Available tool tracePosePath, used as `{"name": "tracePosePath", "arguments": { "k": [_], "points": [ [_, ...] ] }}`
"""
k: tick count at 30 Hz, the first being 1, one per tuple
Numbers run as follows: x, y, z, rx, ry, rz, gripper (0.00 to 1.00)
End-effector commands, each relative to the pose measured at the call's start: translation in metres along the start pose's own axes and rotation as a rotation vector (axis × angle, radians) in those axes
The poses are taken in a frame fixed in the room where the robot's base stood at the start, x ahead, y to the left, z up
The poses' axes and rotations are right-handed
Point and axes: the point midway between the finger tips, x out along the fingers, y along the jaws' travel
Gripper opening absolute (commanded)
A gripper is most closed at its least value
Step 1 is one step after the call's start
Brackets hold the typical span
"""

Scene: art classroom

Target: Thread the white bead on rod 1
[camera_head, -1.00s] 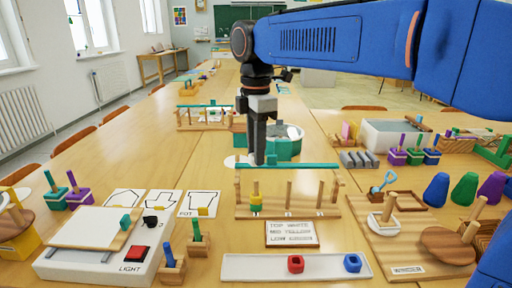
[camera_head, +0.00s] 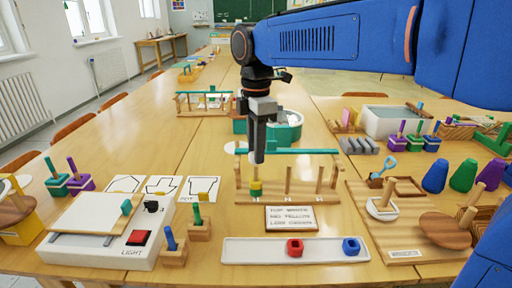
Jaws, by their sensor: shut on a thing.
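The wooden rod rack (camera_head: 245,196) with a teal top bar (camera_head: 310,152) stands in the middle of the near table. Its leftmost rod carries a yellow bead (camera_head: 256,188) low down. The other rods look empty. My gripper (camera_head: 258,158) points straight down above this left rod, close to the bar's left part, with its tips a little above the yellow bead. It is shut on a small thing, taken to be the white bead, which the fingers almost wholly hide. I cannot tell whether it touches the rod.
A white tray (camera_head: 262,251) in front holds a red bead (camera_head: 295,247) and a blue bead (camera_head: 351,246). A card (camera_head: 291,218) lies between tray and rack. A light box (camera_head: 85,252) is left, a wooden board (camera_head: 415,245) right. A teal round container (camera_head: 287,133) stands behind.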

Motion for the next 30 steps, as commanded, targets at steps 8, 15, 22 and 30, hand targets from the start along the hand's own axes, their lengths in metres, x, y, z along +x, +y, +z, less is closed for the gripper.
{"name": "tracePosePath", "arguments": {
  "k": [8,15,22,30],
  "points": [
    [0.0001,0.0001,0.0001,0.0,0.0,0.0,0.06],
    [0.0001,0.0001,0.0001,0.0,0.0,0.0,0.06],
    [0.002,0.0001,0.0001,0.0,0.0,0.0,0.06],
    [0.008,0.0,0.0001,0.0,0.0,-0.001,0.06]
  ]
}}
